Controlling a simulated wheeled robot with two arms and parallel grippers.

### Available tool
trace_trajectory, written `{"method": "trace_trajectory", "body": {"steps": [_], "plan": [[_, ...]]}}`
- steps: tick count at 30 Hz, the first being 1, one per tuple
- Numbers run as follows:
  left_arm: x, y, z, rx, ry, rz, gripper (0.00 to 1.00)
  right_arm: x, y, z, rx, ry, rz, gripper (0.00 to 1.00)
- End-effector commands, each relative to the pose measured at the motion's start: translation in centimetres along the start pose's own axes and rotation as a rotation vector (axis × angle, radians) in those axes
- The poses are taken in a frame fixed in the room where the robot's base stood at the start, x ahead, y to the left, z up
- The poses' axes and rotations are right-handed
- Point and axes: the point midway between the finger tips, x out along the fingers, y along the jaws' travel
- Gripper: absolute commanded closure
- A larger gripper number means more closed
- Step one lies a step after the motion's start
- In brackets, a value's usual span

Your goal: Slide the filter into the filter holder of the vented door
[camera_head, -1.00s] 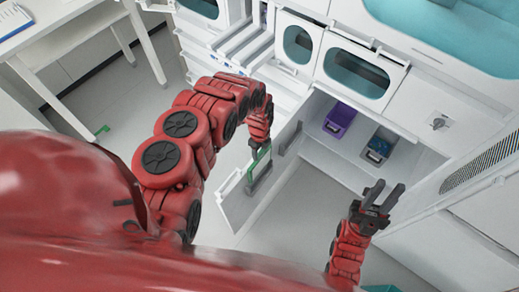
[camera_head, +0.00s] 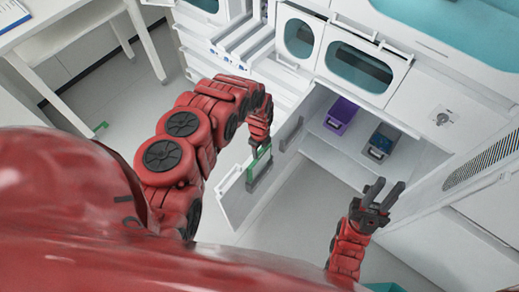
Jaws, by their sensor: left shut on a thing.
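The vented door (camera_head: 236,200) is a white panel swung open below the cabinet. A grey filter holder (camera_head: 262,176) sits on its inner face. The filter (camera_head: 252,172), with a green frame, is at the holder. My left gripper (camera_head: 260,146) is shut on the filter's upper end from above; its fingers are small and partly hidden. The filter overlaps the holder in the picture, and I cannot tell how deep it sits in it. My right gripper (camera_head: 382,194) is open and empty, fingers pointing up, to the right of the door.
The open compartment holds a purple bin (camera_head: 341,115) and a dark grey bin (camera_head: 381,142). A second grey holder (camera_head: 291,134) is near the door's hinge side. Open drawers (camera_head: 240,38) stand above my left arm. The floor between door and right gripper is clear.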

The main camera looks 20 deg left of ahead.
Motion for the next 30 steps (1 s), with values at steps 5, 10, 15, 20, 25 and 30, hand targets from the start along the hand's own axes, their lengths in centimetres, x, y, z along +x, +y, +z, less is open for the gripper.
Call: {"method": "trace_trajectory", "body": {"steps": [5, 10, 15, 20, 25, 30], "plan": [[0.2, 0.0, 0.0, 0.000, 0.000, 0.000, 1.00, -0.2, 0.0, 0.0, 0.000, 0.000, 0.000, 0.70], [0.2, 0.0, 0.0, 0.000, 0.000, 0.000, 1.00, -0.1, 0.0, 0.0, 0.000, 0.000, 0.000, 0.70], [0.6, 0.0, 0.0, 0.000, 0.000, 0.000, 1.00, -0.5, 0.0, 0.1, 0.000, 0.000, 0.000, 0.70], [1.3, 0.0, 0.0, 0.000, 0.000, 0.000, 1.00, -1.0, -0.1, 0.2, 0.000, 0.000, 0.000, 0.70], [2.1, 0.0, 0.0, 0.000, 0.000, 0.000, 1.00, -1.5, -0.1, 0.2, 0.000, 0.000, 0.000, 0.70], [2.8, 0.0, 0.0, 0.000, 0.000, -0.001, 1.00, -2.0, -0.1, 0.3, 0.000, 0.000, 0.000, 0.70]]}}
